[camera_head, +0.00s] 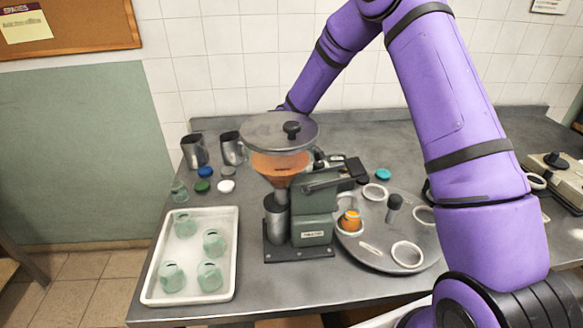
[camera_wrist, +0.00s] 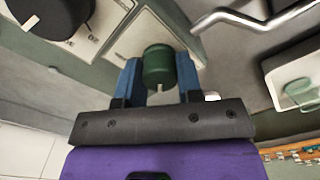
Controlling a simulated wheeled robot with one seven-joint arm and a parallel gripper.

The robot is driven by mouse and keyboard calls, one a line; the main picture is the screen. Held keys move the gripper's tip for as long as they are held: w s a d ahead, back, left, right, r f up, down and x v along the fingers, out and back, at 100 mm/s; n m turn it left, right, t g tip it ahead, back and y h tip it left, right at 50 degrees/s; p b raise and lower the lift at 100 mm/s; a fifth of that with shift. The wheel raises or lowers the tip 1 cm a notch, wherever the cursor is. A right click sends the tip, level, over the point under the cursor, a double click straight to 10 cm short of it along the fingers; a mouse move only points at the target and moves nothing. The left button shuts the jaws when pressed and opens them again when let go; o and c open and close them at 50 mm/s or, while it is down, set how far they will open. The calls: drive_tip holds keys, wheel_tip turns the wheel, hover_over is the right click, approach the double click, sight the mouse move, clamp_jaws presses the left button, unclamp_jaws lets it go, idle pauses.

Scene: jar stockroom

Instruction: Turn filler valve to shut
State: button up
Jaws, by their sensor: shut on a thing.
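The filler (camera_head: 313,215) stands on the bench in the head view, with a green body, an orange-filled hopper (camera_head: 278,165) and a round grey lid (camera_head: 279,131). A metal cup (camera_head: 276,216) is below the hopper. In the wrist view, my gripper (camera_wrist: 159,68) has its two blue fingers on either side of a dark green cylindrical grip (camera_wrist: 159,66), shut on it. It looks like the valve's handle. In the head view my forearm reaches down behind the lid, and I cannot make out the fingers there. The valve's setting cannot be read.
A white tray (camera_head: 232,262) with several green glass jars is at the left. A round turntable (camera_head: 376,257) with an orange-filled jar (camera_head: 350,221) is right of the filler. Metal pitchers (camera_head: 194,151) and coloured lids stand behind. A bent metal rod (camera_wrist: 262,20) passes near my fingers.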

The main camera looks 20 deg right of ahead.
idle(0.3)
drive_tip(key=o, duration=0.9)
wheel_tip(320, 180, up, 11)
drive_tip(key=shift+f, duration=0.1)
